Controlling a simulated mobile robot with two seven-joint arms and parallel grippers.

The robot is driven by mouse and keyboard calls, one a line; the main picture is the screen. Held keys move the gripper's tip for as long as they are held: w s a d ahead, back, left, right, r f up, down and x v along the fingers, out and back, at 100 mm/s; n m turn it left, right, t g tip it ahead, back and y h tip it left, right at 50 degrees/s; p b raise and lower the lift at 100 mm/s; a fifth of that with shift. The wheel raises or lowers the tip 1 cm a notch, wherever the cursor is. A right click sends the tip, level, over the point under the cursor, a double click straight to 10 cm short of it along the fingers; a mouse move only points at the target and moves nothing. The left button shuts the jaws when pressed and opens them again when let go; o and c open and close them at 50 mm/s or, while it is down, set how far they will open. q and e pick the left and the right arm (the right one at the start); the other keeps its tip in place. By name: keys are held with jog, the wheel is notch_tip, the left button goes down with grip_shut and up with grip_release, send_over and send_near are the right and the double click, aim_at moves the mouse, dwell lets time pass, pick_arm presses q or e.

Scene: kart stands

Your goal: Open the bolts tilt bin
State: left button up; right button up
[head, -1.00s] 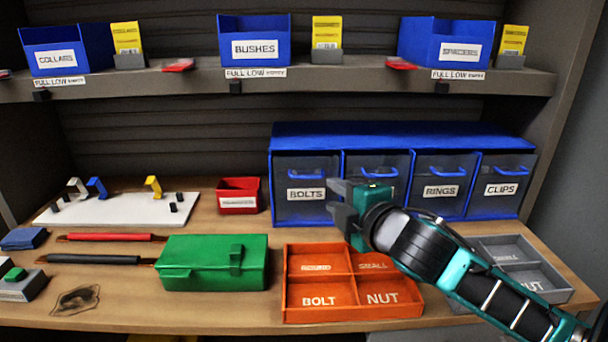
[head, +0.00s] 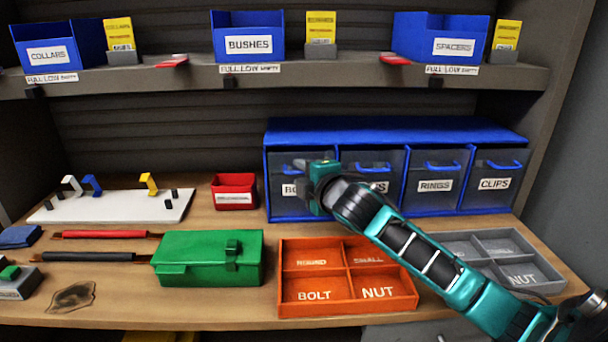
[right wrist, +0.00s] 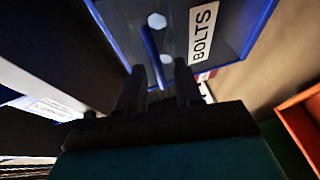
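The bolts tilt bin (head: 285,205) is the leftmost of the blue-framed row, with a dark see-through front that looks shut. My right gripper (head: 308,178) is in front of it and covers part of its label and handle. In the right wrist view, the BOLTS label (right wrist: 203,32) and the bin's blue bar handle (right wrist: 150,50) show. The right gripper's two fingers (right wrist: 160,78) are apart, with the handle's near end between their tips. I cannot tell whether they touch it. My left gripper is not in view.
The other tilt bins, including RINGS (head: 435,170) and CLIPS (head: 495,200), stand to the right. A red box (head: 234,187) is just left of the row. An orange divided tray (head: 345,277) and a green case (head: 195,262) lie in front. A shelf (head: 340,77) runs above.

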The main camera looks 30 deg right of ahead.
jog(key=shift+c, duration=0.3)
grip_shut()
dwell(1.1)
